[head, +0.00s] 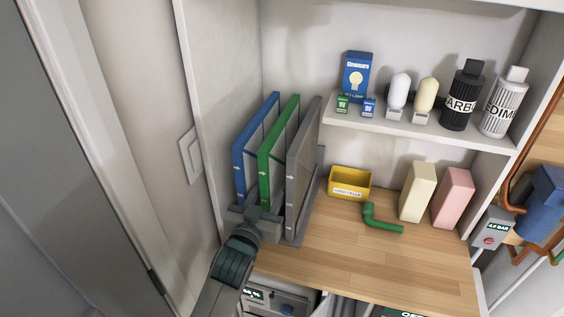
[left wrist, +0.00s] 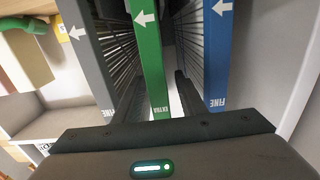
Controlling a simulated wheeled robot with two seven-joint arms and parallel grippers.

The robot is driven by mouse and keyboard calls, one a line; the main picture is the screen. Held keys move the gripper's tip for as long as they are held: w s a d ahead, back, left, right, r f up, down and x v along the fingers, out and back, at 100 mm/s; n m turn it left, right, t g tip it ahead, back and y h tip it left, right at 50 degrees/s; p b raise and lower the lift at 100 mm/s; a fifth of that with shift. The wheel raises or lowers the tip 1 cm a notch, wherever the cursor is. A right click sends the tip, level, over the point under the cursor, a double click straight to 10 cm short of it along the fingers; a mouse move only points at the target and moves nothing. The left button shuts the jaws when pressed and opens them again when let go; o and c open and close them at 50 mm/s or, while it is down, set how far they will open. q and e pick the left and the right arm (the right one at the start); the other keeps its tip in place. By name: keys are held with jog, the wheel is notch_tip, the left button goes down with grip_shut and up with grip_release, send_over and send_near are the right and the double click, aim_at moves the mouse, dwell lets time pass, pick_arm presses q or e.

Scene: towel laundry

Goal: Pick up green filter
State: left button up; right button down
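The green filter (head: 265,179) stands upright in a grey rack between the blue filter (head: 239,173) and the grey filter (head: 293,188). My left gripper (head: 262,213) is at the low front edge of the green filter. In the left wrist view, the green filter (left wrist: 149,60) runs down the middle, with the grey filter (left wrist: 88,55) to its left and the blue filter (left wrist: 217,50) to its right. The dark fingers of my left gripper (left wrist: 156,98) stand apart, one on each side of the green filter, with a gap showing on its right. My right gripper does not show.
The filters stand close together at the left wall of the shelf unit. A yellow bin (head: 350,183), a green pipe elbow (head: 380,221), a cream box (head: 417,191) and a pink box (head: 453,198) stand to the right. The wooden counter (head: 350,255) is clear in front.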

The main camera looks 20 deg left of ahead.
aim_at(282, 164)
pick_arm(q)
jog(key=shift+w+d+r+p, duration=0.15)
jog(key=shift+w+p, duration=0.55)
jog(key=shift+w, duration=1.2)
grip_shut()
